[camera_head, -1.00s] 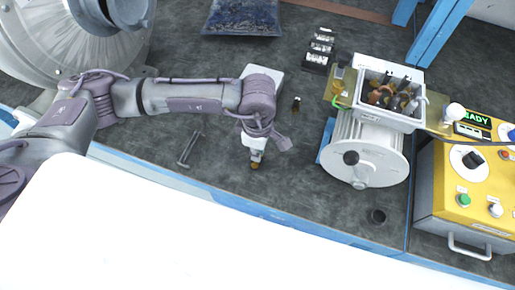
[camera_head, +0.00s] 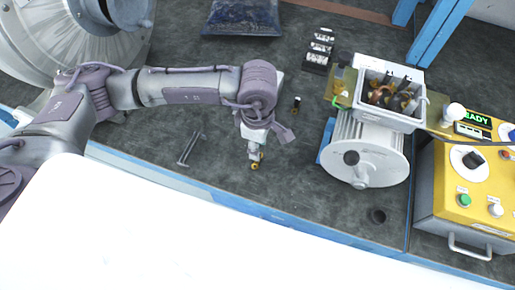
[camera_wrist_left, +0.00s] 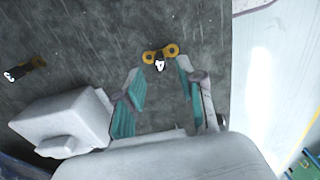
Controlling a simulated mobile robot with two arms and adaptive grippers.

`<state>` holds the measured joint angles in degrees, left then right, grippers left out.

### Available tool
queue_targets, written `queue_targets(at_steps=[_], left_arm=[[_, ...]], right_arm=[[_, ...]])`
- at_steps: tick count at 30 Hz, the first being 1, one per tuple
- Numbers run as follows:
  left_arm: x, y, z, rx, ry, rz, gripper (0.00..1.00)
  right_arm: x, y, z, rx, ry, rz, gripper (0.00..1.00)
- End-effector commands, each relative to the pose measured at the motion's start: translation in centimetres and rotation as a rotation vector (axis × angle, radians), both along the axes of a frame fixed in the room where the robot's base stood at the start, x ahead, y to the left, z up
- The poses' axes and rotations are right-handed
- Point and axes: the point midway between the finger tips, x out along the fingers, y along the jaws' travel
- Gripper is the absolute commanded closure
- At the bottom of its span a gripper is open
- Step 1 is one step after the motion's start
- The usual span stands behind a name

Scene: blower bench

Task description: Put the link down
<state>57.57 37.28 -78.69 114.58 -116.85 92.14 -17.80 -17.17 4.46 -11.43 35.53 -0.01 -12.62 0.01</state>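The link (camera_wrist_left: 160,53) is a small brass-coloured piece with a round eye at each end and a small white mark beside it. It appears to lie on the dark bench mat, just beyond my fingertips. In the head view the link (camera_head: 255,166) shows just below my left gripper (camera_head: 257,146), which points down and partly covers it. In the wrist view my left gripper (camera_wrist_left: 161,70) has its teal-padded fingers apart, with a gap on both sides of the link. My right gripper is not in view.
A second small brass-and-dark piece (camera_head: 296,104) lies to the right, near a black holder (camera_head: 320,50). Metal rods (camera_head: 190,150) lie to the left. A motor with an open terminal box (camera_head: 365,150) and a yellow control box (camera_head: 465,180) stand right. The mat around the link is clear.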

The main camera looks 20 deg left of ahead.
Motion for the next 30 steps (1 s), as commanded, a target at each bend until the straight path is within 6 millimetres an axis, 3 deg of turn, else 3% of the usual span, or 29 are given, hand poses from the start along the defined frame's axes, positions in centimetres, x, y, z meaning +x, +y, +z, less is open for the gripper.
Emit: queue_targets(at_steps=[6, 12, 18, 30], left_arm=[[0.1, 0.0, 4.9, -0.001, -0.005, 0.0, 0.62], [0.1, 0.0, 8.0, 0.0, -0.003, 0.0, 0.62], [0.0, 0.0, 9.0, 0.001, 0.0, 0.0, 0.62], [0.0, 0.0, 9.0, 0.001, 0.0, 0.0, 0.62]], right_arm=[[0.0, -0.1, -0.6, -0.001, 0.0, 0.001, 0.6], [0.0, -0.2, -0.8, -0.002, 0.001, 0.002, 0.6], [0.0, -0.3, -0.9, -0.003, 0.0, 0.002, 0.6], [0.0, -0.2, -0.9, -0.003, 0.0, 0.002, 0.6]])
